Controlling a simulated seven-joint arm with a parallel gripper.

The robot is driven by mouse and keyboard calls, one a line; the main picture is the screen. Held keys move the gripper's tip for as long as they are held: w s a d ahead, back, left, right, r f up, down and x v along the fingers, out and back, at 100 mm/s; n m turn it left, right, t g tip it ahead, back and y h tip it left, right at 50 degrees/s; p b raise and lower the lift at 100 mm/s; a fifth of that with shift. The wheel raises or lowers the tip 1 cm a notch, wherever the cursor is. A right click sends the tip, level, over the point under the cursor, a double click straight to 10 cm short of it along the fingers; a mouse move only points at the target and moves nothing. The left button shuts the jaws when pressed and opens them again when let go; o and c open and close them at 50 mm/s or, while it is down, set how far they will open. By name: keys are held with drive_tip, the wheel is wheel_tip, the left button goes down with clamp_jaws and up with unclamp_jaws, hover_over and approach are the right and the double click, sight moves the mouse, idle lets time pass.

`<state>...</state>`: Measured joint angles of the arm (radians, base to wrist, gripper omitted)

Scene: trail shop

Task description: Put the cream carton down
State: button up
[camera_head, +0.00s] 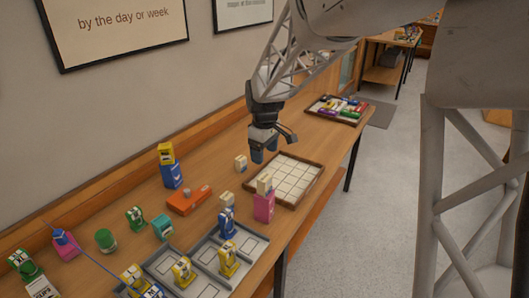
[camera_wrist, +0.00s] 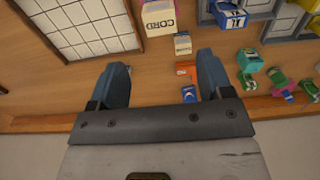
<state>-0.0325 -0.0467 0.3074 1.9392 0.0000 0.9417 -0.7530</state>
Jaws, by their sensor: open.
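Several small cream cartons show in the head view. One cream carton (camera_head: 241,163) stands alone on the wooden table, a little left of and below my gripper (camera_head: 264,150). A second (camera_head: 264,184) sits on top of a pink box (camera_head: 264,205), and a third (camera_head: 227,200) stands behind a blue item. I cannot tell which one the task means. My gripper is open above the table, with nothing held between its fingers (camera_wrist: 160,85). The wrist view shows a cream carton marked "CORD" (camera_wrist: 158,18) and a smaller cream one (camera_wrist: 182,43) beyond the fingertips.
A wood-rimmed tray with a white grid (camera_head: 319,177) lies right of my gripper, its cells empty. Grey bins (camera_head: 188,252) with yellow and blue items stand at the front. An orange box (camera_head: 188,200) and a stack of a yellow item on a blue one (camera_head: 172,176) are left.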

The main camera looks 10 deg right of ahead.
idle(0.3)
drive_tip(key=s+r+m+t, duration=0.1)
drive_tip(key=s+r+m, duration=0.1)
drive_tip(key=s, duration=1)
drive_tip(key=s+d+r+m, duration=0.1)
drive_tip(key=s+m, duration=0.3)
drive_tip(key=s, duration=0.7)
drive_tip(key=s+d+r+m+t, duration=0.1)
drive_tip(key=s+r+m, duration=0.2)
drive_tip(key=s, duration=0.9)
drive_tip(key=shift+s+d+r+t, duration=0.25)
drive_tip(key=shift+s+r+t, duration=0.1)
drive_tip(key=shift+r, duration=0.1)
